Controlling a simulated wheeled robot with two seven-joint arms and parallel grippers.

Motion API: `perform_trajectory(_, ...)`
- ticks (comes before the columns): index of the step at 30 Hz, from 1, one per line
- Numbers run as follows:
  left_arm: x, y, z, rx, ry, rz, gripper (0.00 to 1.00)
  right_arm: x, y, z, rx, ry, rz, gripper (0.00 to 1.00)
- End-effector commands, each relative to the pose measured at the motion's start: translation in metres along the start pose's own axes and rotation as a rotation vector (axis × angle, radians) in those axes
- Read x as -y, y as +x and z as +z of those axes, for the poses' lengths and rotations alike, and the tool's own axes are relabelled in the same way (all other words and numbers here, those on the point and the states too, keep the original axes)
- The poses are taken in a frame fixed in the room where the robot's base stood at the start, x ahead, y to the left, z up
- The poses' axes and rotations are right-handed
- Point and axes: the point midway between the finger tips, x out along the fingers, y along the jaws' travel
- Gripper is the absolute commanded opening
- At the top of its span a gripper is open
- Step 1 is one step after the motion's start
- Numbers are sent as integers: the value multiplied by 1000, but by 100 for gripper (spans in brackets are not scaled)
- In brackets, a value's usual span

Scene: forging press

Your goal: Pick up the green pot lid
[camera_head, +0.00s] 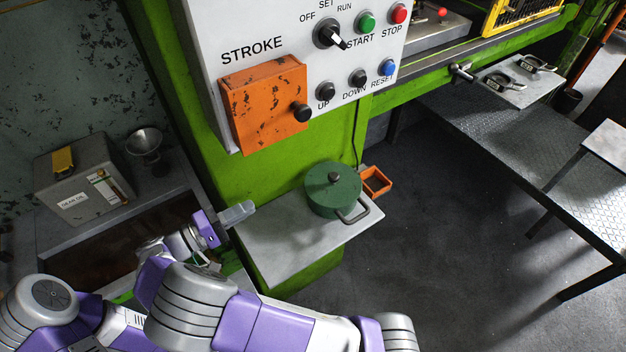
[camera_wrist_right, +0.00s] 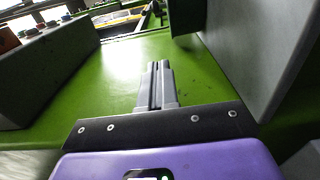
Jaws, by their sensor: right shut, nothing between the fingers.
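The green pot lid (camera_head: 333,177) with its dark round knob sits on the green pot (camera_head: 330,205). The pot stands on a small grey shelf (camera_head: 290,250) fixed to the green press, and a grey loop handle shows at its right side. My right gripper (camera_head: 240,213) is left of the pot, near the shelf's left edge and apart from the lid. In the right wrist view its fingers (camera_wrist_right: 159,82) are pressed together and empty. A dark green part at the top of that view looks like the pot. My left gripper is not in view.
An orange open bin (camera_head: 376,182) is right of the pot. The control box (camera_head: 290,30) with an orange cover (camera_head: 264,104) overhangs behind the shelf. A grey case (camera_head: 85,173) and a metal funnel (camera_head: 144,143) stand at left. A metal table (camera_head: 530,150) is at right; floor between is clear.

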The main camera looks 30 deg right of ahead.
Motion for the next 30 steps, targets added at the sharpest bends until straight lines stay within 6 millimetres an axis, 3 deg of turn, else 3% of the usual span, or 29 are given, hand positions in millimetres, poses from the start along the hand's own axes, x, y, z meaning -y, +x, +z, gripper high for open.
perform_trajectory(21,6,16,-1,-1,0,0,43,2,158,2,5,-1,-2,0)
perform_trajectory(30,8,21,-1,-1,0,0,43,1,180,26,1,0,-2,0)
